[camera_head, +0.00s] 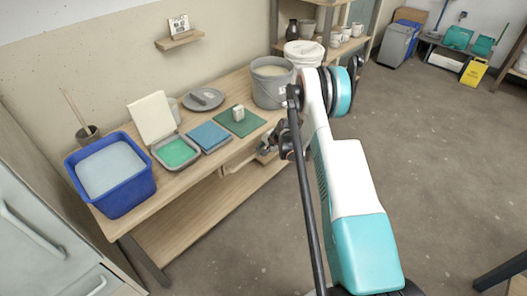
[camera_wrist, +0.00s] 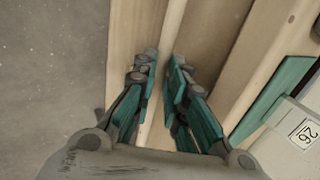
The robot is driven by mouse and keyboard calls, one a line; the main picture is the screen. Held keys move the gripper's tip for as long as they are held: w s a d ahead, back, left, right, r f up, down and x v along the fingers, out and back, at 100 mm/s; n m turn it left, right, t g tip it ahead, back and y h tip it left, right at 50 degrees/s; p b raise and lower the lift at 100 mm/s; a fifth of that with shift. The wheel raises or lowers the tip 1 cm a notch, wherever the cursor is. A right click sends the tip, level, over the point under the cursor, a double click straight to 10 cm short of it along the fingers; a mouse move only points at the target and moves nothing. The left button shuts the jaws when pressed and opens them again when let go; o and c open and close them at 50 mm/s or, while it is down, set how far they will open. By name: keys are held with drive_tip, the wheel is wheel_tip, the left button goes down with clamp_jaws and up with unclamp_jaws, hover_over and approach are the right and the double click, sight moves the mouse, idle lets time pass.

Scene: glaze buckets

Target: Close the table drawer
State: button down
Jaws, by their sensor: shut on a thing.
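The work table (camera_head: 245,88) stands against the wall. Its wooden drawer (camera_head: 238,163) sits under the front edge of the tabletop and sticks out a little; my gripper and arm hide part of it. My gripper (camera_head: 268,148) is at the right part of the drawer front, just below the tabletop edge. In the wrist view, my gripper (camera_wrist: 161,62) has one finger on each side of a thin light wooden strip (camera_wrist: 172,28) of the drawer and is shut on it. I cannot tell whether this strip is a handle or the front panel's edge.
A lower shelf (camera_head: 205,212) runs beneath. Floor in front is clear.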

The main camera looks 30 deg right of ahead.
drive_tip(key=c, duration=1.8)
unclamp_jaws()
drive_tip(key=shift+w+a+r, duration=0.1)
drive_tip(key=shift+w, duration=0.1)
drive_tip(key=shift+o, duration=1)
drive_tip(key=shift+w, duration=0.1)
drive_tip(key=v, duration=1.2)
